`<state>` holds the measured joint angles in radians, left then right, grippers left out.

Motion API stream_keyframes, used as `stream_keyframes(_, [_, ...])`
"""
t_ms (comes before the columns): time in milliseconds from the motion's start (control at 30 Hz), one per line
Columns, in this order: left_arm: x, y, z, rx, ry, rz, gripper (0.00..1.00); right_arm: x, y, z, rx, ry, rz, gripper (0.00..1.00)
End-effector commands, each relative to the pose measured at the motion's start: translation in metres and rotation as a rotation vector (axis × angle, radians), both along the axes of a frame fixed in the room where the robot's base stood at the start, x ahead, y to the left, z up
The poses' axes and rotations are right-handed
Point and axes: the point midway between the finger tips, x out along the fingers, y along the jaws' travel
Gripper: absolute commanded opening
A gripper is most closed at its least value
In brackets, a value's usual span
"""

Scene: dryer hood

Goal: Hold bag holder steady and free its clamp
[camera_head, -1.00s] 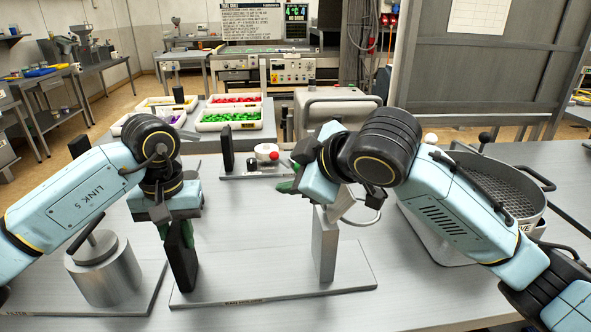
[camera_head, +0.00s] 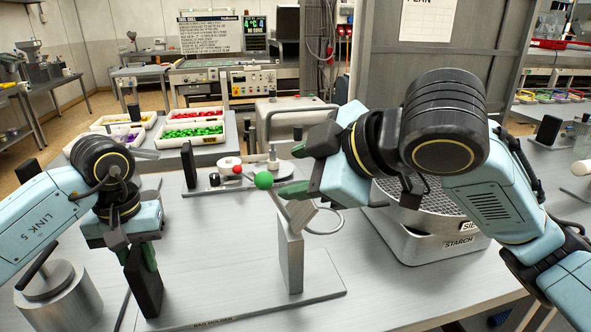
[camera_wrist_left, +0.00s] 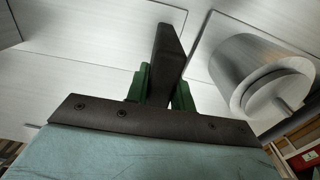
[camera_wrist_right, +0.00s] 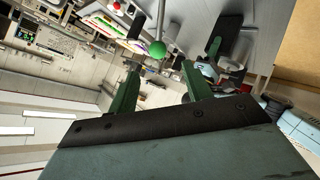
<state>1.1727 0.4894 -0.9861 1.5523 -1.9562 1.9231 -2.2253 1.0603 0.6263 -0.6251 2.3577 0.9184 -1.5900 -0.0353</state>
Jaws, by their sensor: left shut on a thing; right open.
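The bag holder's base plate (camera_head: 310,289) lies on the table. Its grey post (camera_head: 290,262) stands upright, with a ring (camera_head: 327,232) at the top and a clamp lever with a green ball knob (camera_head: 263,180). My left gripper (camera_head: 146,258) is shut on the black upright handle (camera_head: 144,287) at the plate's left end; the left wrist view shows the handle (camera_wrist_left: 167,55) between its green fingers. My right gripper (camera_head: 290,168) is open above the post. In the right wrist view the knob (camera_wrist_right: 157,49) appears between and beyond its fingertips, apparently untouched.
A metal cylinder (camera_head: 62,302) stands left of the holder. A round sieve on a starch base (camera_head: 430,245) stands to the right. Behind is a small fixture with a red ball (camera_head: 237,170). Bare table lies between holder and sieve.

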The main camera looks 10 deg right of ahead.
Motion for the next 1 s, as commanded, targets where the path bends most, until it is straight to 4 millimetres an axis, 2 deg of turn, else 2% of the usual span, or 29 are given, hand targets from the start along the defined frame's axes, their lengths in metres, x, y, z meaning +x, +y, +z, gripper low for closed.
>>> stream_keyframes(33, [-0.003, -0.001, -0.008, 0.004, 0.017, -0.002, 0.00, 0.000, 0.000, -0.001, 0.000, 0.000, 0.000, 0.50])
stream_keyframes(200, [-0.003, -0.001, -0.008, 0.005, 0.017, -0.002, 0.00, 0.000, 0.000, -0.001, 0.000, 0.000, 0.000, 0.50])
stream_keyframes(233, [-0.003, -0.001, -0.008, 0.005, 0.017, -0.002, 0.27, 0.000, 0.000, -0.001, 0.000, 0.000, 0.000, 0.50])
stream_keyframes(400, [-0.002, 0.000, -0.006, 0.004, 0.013, -0.001, 0.49, 0.000, 0.000, 0.000, 0.000, 0.000, 0.000, 0.50])
stream_keyframes(767, [-0.001, 0.000, 0.003, 0.003, 0.006, 0.000, 0.49, 0.000, 0.000, 0.000, 0.001, 0.000, 0.001, 0.50])
stream_keyframes(867, [-0.001, 0.000, 0.017, 0.002, 0.004, -0.001, 0.49, 0.000, 0.000, 0.000, 0.000, 0.000, 0.000, 0.50])
stream_keyframes(1000, [0.000, 0.000, 0.047, 0.002, 0.002, -0.001, 0.49, 0.000, 0.000, 0.000, 0.001, 0.000, 0.001, 0.50])
